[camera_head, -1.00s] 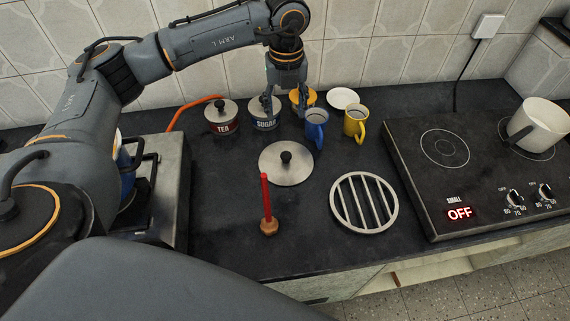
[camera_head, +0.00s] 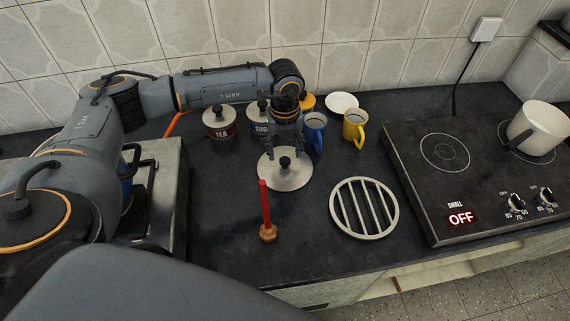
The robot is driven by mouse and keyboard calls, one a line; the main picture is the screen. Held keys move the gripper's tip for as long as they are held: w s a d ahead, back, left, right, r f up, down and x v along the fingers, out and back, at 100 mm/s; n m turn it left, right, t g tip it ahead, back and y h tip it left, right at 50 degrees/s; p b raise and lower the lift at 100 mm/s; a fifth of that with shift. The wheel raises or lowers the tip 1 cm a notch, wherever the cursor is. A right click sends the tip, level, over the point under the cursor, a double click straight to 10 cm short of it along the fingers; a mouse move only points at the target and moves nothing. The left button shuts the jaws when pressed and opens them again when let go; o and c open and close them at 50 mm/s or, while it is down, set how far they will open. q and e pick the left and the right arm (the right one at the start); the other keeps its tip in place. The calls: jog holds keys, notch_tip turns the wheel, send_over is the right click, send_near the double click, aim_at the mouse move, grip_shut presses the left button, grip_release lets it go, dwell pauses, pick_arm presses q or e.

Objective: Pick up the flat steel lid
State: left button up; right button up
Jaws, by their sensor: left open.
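The flat steel lid (camera_head: 287,179) is a round, shiny disc with a black knob (camera_head: 285,163) in its middle. It lies flat on the dark counter, left of the round metal trivet. My left gripper (camera_head: 285,152) points down over the lid, its fingers spread to either side of the knob. It is open and holds nothing. I cannot tell whether the fingertips touch the lid. My right gripper is not in view.
A slatted trivet (camera_head: 336,209) lies to the right. A blue mug (camera_head: 315,130), a yellow mug (camera_head: 354,128) and the tea canister (camera_head: 219,122) stand behind. A hob (camera_head: 480,165) fills the right side.

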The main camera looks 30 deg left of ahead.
aim_at(285, 160)
pick_arm(q)
jog(key=shift+s+d+f, duration=0.15)
jog(key=shift+f, duration=1.6)
jog(key=shift+c, duration=0.2)
grip_shut()
jog(key=shift+r, duration=0.1)
